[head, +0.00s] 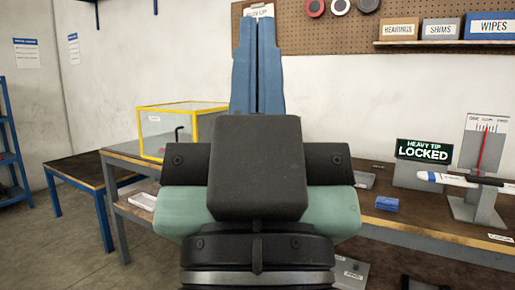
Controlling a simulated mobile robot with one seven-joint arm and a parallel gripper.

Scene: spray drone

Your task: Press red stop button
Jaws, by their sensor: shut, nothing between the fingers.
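I cannot make out a red stop button in the head view. My own arm hides the middle of the bench and part of the wall behind it. My gripper (258,42) shows as two blue fingers pointing up and away, close together with thin dark lines between them. It looks shut and empty, in front of the pegboard and its partly hidden sign. My dark wrist block and green arm housing fill the lower middle.
A yellow-framed clear case (152,134) stands on the long bench (440,232) at left. At right are a "HEAVY TIP LOCKED" sign (423,151), a red-needle gauge (484,150), a white-and-blue rod (455,179) and a blue block (387,204). Labelled bins (442,29) sit on a shelf.

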